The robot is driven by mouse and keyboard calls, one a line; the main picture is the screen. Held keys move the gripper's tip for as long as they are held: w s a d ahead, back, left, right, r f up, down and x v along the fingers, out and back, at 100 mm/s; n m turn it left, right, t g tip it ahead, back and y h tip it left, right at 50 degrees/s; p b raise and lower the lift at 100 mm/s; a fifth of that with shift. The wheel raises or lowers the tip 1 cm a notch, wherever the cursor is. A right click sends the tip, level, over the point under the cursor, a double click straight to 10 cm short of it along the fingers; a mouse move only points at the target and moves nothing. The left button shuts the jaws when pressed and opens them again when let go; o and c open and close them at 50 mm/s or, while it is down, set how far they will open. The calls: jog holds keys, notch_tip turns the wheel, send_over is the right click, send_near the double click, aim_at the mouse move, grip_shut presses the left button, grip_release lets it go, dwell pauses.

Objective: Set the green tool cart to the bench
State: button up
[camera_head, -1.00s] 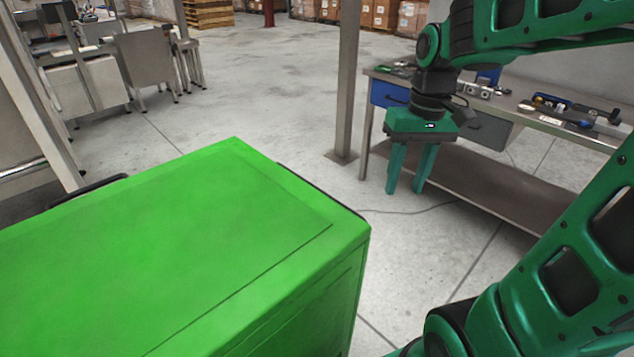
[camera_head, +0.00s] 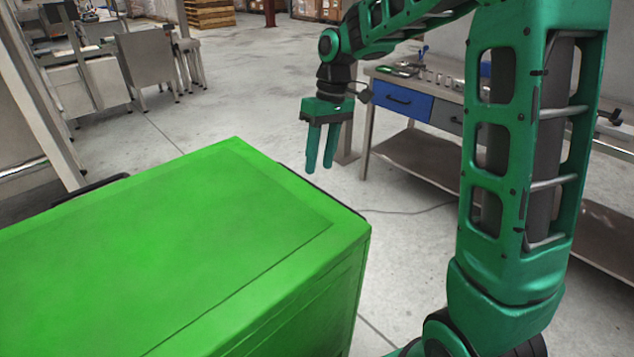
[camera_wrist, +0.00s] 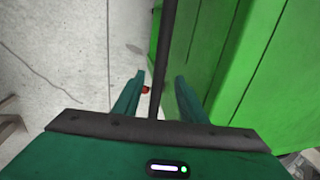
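The green tool cart (camera_head: 190,240) fills the lower left of the head view, its flat lid up. A dark handle bar (camera_head: 325,192) runs along its far right edge. My gripper (camera_head: 319,170) points down, empty, just beyond that edge. In the wrist view my gripper (camera_wrist: 160,78) has its fingers apart, with the dark bar (camera_wrist: 168,45) passing between them in the picture; whether it lies between them in depth I cannot tell. The cart's green side (camera_wrist: 220,60) is at right there. The bench (camera_head: 425,160) stands at the right, partly hidden by my arm.
A blue drawer (camera_head: 402,99) and tools sit at the bench's near-left end. Bare floor (camera_head: 400,240) lies between cart and bench, with a thin cable on it. Metal weighing stations (camera_head: 150,65) stand at the back left. A pallet stack (camera_head: 209,12) is farther back.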

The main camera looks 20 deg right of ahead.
jog(key=f, duration=0.4)
jog(key=a+f, duration=0.1)
jog(key=f, duration=0.1)
jog(key=shift+s+f, duration=0.25)
jog(key=shift+s, duration=0.05)
jog(key=shift+c, duration=0.7)
